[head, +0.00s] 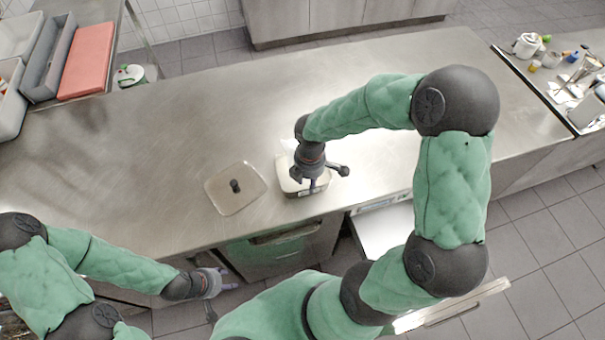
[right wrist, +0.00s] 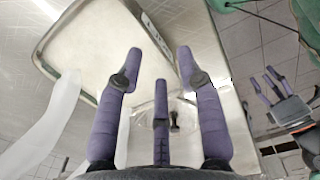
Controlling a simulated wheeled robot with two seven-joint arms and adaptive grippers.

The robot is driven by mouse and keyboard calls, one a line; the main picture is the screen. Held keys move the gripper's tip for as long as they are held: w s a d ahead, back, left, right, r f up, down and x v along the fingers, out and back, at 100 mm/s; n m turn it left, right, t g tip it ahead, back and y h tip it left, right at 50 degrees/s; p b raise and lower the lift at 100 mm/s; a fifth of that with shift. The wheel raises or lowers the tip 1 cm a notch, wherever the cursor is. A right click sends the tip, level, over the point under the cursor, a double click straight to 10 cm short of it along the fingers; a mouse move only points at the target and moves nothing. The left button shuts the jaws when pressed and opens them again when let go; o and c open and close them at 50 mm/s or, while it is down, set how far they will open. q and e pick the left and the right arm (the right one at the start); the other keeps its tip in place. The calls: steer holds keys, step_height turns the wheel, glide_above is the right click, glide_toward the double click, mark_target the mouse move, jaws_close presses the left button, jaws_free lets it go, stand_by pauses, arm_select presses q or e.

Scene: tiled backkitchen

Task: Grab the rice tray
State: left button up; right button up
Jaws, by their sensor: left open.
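The rice tray (head: 287,186) is a small pale rectangular container near the counter's front edge in the head view, partly hidden under my right gripper (head: 320,172). In the right wrist view the tray (right wrist: 92,45) is large at the upper left, with a flat whitish content. The purple fingers of my right gripper (right wrist: 158,72) are spread with nothing between them, overlapping the tray's near edge in the picture. I cannot tell if they touch it. My left gripper (head: 218,281) is open and empty in front of the counter, low and left of the tray; it also shows in the right wrist view (right wrist: 272,86).
A clear lid with a dark knob (head: 236,192) lies on the steel counter left of the tray. Grey bins and a red board (head: 87,60) stand at the upper left. Several kitchen items crowd a side table (head: 560,75) at the right. The counter's middle is bare.

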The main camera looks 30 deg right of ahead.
mark_target(308, 193)
steer(key=f, duration=0.3)
steer(key=shift+w+d+f+b, duration=0.15)
steer(key=shift+w+f+b, duration=0.05)
steer(key=shift+f+b, duration=0.2)
jaws_close()
steer(key=shift+r, duration=0.1)
steer(key=shift+r, duration=0.1)
